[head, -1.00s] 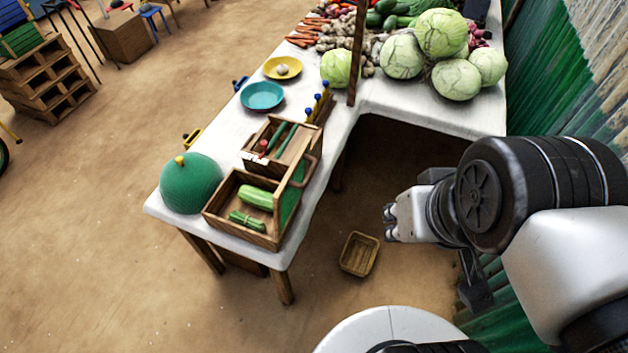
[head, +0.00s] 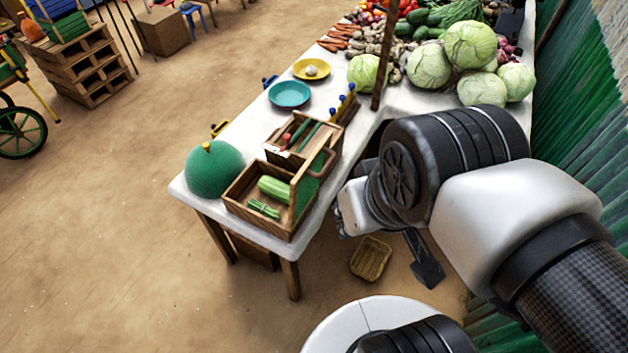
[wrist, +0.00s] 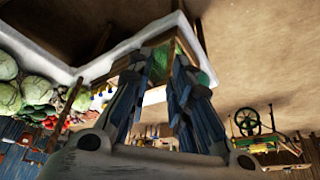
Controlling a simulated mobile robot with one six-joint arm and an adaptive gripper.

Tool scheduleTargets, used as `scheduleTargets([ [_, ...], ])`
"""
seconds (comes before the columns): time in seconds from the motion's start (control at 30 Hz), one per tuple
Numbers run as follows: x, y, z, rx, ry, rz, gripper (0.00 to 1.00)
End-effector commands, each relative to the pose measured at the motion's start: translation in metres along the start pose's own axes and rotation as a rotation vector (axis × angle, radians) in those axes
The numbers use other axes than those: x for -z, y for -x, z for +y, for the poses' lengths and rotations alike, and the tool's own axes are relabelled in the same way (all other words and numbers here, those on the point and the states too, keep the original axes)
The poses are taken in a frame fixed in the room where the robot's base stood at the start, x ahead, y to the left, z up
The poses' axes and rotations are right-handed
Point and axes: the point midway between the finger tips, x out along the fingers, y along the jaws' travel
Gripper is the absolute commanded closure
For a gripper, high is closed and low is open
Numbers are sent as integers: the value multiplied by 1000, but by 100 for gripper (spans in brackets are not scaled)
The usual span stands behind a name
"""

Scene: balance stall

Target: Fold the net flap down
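A wooden crate (head: 240,212) stands near the front end of the white table in the head view. A green panel (head: 306,190), seemingly the net flap, stands upright along its right side. Part of a reddish-brown handle (head: 330,160) shows near its top. A green squash and a tied green bundle lie in the front compartment. My gripper (head: 340,220) is just right of the crate, apart from it. In the wrist view my gripper (wrist: 166,60) has its fingers apart with nothing held between them. Green and wood show behind the fingers, only partly visible.
A green dome (head: 215,172) with a yellow knob stands left of the crate. A teal plate (head: 290,94), a yellow plate (head: 311,69) and cabbages (head: 470,45) are farther back. A wooden post (head: 384,55) rises beyond the crate. A basket (head: 371,259) lies on the floor.

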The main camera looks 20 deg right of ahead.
Motion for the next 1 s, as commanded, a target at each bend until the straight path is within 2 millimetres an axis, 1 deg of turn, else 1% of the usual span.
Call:
scheduleTargets([
  [0.03,-1,-3,1,6,-28,-31,86],
  [0.13,-3,-13,2,34,-133,-130,93],
  [0.23,-5,-27,3,88,-298,-271,100],
  [0.37,-4,-46,4,187,-546,-450,100],
  [0.57,11,-74,12,382,-945,-670,100],
  [0.67,21,-90,23,500,-1150,-756,100],
  [0.77,32,-107,40,632,-1358,-821,100],
  [0.87,41,-125,63,779,-1565,-865,100],
  [1.0,48,-152,102,995,-1839,-885,100],
])
